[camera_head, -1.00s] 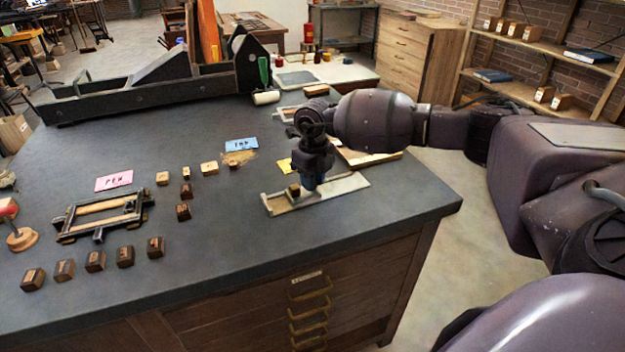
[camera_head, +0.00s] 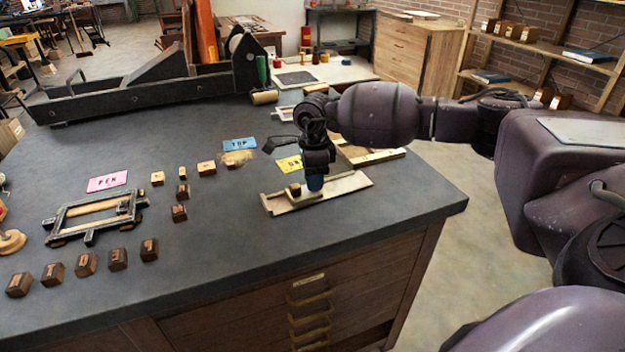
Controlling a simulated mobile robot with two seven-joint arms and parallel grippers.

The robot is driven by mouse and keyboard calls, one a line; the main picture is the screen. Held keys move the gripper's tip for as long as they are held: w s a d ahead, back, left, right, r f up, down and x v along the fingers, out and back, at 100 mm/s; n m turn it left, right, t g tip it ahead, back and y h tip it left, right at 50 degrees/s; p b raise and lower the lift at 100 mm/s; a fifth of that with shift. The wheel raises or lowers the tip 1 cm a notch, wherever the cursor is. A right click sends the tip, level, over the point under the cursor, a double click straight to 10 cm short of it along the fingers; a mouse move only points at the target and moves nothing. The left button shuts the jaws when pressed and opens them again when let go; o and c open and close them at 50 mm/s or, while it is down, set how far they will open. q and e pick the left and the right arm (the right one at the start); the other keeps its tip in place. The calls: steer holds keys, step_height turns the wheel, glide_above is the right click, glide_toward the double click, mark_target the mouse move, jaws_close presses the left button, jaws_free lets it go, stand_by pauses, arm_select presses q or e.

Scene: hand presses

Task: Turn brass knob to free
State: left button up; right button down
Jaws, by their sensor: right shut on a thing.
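A shallow pale wooden tray with a metal-like rim (camera_head: 346,184), like a composing stick, lies near the right edge of the dark bench. A small brown block with a tan top (camera_head: 294,190) stands in it. My right gripper (camera_head: 315,184) points down into the tray just right of that block. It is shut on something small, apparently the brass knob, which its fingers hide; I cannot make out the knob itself. My left gripper is not in view.
A dark wooden frame (camera_head: 68,233) and several brown letter blocks (camera_head: 118,260) lie on the left. Pink (camera_head: 107,182), blue (camera_head: 240,144) and yellow (camera_head: 288,164) cards lie on the bench. A long dark press (camera_head: 150,95) stands behind. The front middle is clear.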

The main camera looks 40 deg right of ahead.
steer(key=shift+f+n, duration=0.1)
steer(key=shift+n, duration=0.8)
steer(key=shift+n+b, duration=0.6)
steer(key=shift+n, duration=0.6)
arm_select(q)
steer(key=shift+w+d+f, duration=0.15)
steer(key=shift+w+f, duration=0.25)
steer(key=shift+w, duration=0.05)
arm_select(e)
steer(key=shift+n, duration=0.3)
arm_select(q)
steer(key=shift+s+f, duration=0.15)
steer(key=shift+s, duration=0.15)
arm_select(e)
steer(key=c, duration=1.2)
jaws_free()
steer(key=shift+r, duration=0.25)
